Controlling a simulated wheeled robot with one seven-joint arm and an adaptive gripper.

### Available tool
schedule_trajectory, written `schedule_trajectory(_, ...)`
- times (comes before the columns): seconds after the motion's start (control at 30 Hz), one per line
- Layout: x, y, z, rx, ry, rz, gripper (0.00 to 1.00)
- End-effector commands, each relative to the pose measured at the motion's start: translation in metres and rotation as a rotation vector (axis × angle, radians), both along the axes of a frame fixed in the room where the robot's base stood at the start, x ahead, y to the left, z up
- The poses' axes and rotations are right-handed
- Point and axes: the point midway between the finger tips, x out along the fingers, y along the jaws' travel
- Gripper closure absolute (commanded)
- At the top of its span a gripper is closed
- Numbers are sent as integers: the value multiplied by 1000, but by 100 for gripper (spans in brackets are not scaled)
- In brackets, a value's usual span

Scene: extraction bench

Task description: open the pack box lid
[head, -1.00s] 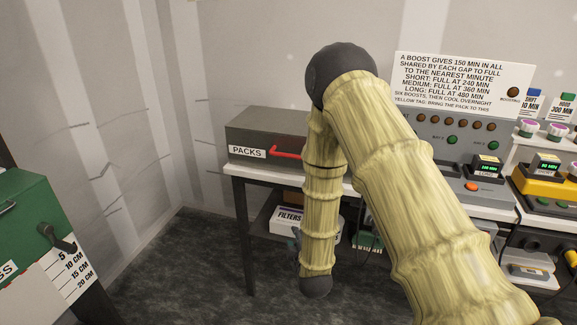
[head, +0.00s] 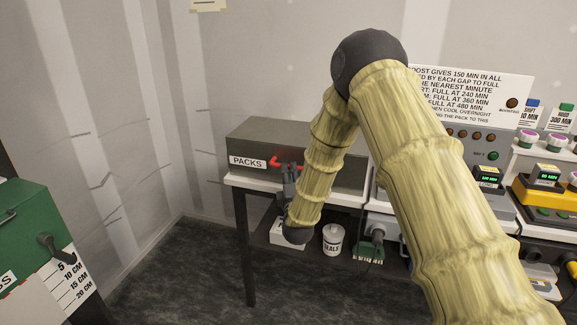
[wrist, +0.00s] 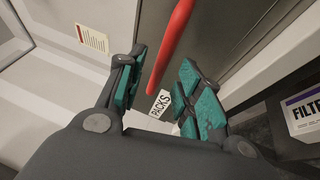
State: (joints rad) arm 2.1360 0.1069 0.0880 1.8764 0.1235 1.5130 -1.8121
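The pack box (head: 252,139) is a dark grey box with a white "PACKS" label (head: 247,162) on its front, and its lid looks shut. Its red bar handle (head: 276,159) is on the front, partly hidden by my gripper (head: 289,174). In the wrist view the handle (wrist: 171,42) reaches down between the two teal-padded fingers of my gripper (wrist: 165,88). The fingers are spread, with a visible gap on both sides of the bar. The label (wrist: 160,103) also shows between the fingers.
The box stands on a white-topped bench (head: 236,181). A lower shelf holds a white tub (head: 333,240) and a filters box (wrist: 303,112). Consoles with lamps (head: 493,155) stand to the right. A green box (head: 30,225) is at the left, with open floor between.

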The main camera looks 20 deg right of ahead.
Motion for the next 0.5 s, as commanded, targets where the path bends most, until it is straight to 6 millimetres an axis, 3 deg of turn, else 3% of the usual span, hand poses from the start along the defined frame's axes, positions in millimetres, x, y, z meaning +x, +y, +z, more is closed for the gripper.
schedule_trajectory(0.23, 30, -6, 6, 1, 1, -1, 65)
schedule_trajectory(0.5, 40, -8, 7, 0, 2, 0, 65)
